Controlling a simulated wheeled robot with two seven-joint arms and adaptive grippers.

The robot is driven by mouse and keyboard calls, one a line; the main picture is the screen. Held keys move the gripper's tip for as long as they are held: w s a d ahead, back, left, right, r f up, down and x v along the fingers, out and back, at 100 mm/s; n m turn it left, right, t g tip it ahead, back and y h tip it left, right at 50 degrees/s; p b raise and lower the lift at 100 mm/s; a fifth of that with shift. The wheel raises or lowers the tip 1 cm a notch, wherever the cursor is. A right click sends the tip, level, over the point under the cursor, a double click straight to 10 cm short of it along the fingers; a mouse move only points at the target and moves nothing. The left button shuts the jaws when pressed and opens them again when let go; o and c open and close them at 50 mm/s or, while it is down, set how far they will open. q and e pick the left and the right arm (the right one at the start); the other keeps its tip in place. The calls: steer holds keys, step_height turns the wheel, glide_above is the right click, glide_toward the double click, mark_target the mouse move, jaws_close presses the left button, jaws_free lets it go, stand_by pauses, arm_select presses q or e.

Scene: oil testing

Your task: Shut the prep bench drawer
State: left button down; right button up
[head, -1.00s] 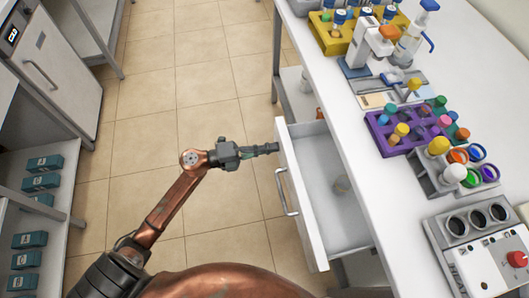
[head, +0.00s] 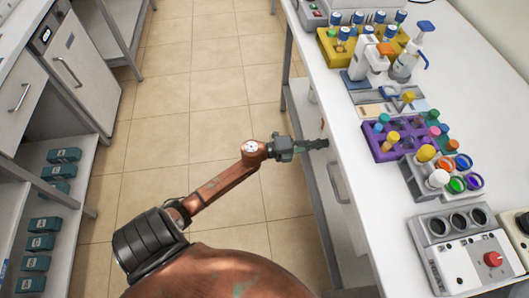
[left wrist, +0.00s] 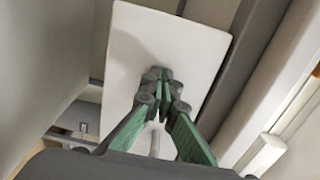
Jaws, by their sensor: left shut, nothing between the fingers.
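The prep bench drawer's white front (head: 327,195) shows beneath the edge of the white bench top, and no inside of the drawer is visible. Its metal handle (head: 337,184) faces the aisle. I cannot tell whether the front is fully flush. My left gripper (head: 326,143) is shut and empty, with its fingertips at the upper far part of the drawer front. In the left wrist view the shut green and grey fingers (left wrist: 163,76) point at the white drawer front (left wrist: 190,45), seemingly against it. My right gripper is not in view.
The tiled floor (head: 200,120) is clear. A shelf with teal boxes (head: 40,243) stands at the left.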

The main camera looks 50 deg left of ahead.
arm_select(q)
steer(key=shift+w+d+r, duration=0.1)
stand_by(0.3)
steer(key=p+v, duration=0.3)
steer(key=v, duration=1.1)
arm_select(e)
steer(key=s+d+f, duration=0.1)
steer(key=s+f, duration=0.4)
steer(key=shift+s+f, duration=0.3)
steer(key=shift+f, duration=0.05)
